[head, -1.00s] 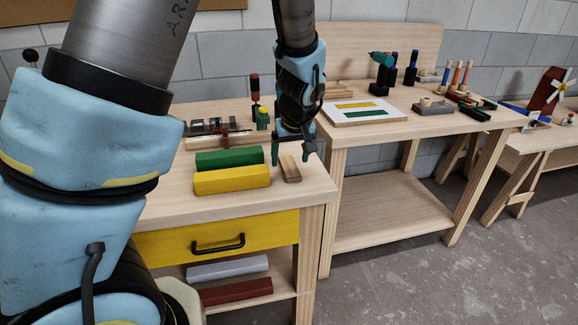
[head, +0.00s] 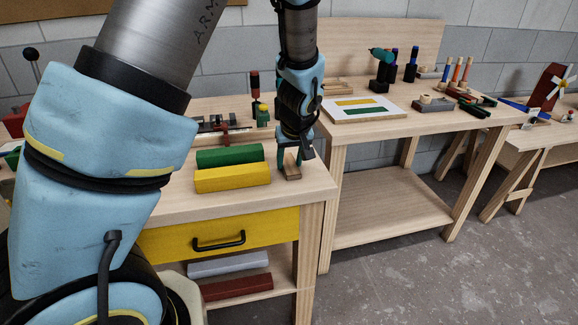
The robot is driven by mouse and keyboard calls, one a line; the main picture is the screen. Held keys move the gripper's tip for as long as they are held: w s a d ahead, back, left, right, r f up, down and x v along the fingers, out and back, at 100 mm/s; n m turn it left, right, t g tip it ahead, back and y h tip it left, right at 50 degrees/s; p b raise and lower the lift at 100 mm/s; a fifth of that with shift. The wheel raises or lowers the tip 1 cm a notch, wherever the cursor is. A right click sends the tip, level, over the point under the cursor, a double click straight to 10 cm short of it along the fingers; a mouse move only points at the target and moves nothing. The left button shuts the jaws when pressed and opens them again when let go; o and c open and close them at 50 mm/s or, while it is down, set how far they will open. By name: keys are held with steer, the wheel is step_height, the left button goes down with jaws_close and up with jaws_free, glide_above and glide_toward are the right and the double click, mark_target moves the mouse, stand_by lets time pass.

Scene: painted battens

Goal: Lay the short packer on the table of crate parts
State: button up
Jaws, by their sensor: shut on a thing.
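The short packer (head: 292,174) is a small plain wooden block at the right end of the near bench top (head: 225,205). My gripper (head: 293,164) points down and is shut on it, with its fingers on either side. The packer's upper part is partly hidden by the fingers. It seems to be at the bench surface; I cannot tell whether it touches. A green batten (head: 229,156) and a yellow batten (head: 232,177) lie just left of it. I cannot tell for sure which table is the one of crate parts.
A second bench (head: 390,129) stands to the right across a small gap, with a white sheet (head: 393,108) showing yellow and green bars, wood pieces and tools. A screwdriver (head: 255,84) stands behind my gripper. A yellow drawer (head: 185,240) is below. My arm covers the left side.

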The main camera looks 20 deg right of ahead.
jaws_close()
steer(key=shift+r, duration=0.1)
